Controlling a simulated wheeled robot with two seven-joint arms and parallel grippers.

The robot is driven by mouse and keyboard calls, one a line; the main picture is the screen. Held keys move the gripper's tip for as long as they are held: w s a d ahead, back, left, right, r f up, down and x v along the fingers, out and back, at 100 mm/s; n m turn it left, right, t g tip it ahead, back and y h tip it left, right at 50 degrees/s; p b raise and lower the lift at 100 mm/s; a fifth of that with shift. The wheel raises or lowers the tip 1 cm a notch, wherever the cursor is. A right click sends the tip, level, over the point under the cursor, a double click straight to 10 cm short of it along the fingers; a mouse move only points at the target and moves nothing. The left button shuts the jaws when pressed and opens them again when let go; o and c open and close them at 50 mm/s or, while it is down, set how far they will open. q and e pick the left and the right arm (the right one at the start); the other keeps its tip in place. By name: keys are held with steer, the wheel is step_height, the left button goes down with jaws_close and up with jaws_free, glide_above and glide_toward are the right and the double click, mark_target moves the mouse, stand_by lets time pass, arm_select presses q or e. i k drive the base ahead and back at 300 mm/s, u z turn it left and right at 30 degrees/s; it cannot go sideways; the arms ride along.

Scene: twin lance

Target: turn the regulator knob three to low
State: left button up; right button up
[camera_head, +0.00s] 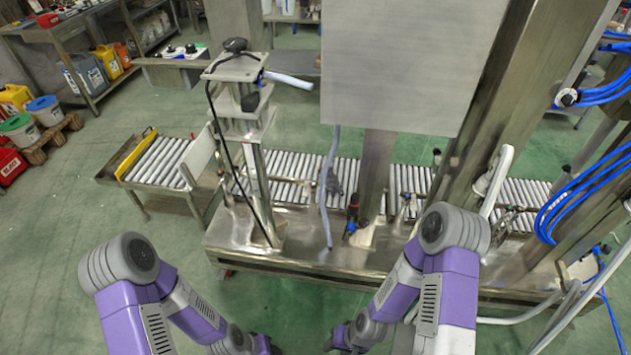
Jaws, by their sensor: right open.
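I cannot tell for certain which part is regulator knob three. A small black regulator with a red part (353,207) stands upright on the metal base of the conveyor machine. A white panel with small dark knobs (185,51) lies on a bench at the back left; its markings are too small to read. My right gripper (338,341) is open and low at the bottom centre, well in front of the machine and apart from both. My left gripper (270,346) is at the bottom edge, partly cut off, and its jaws cannot be made out.
The conveyor machine (300,262) with steel rollers and posts spans the middle. A large grey metal cabinet (405,65) hangs above it. Blue hoses (560,215) run at the right. Buckets (45,110) stand at the far left. Green floor is clear at the left.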

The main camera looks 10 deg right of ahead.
mark_target(355, 196)
steer(key=u, duration=0.2)
steer(key=i, duration=1.1)
steer(key=z, duration=0.3)
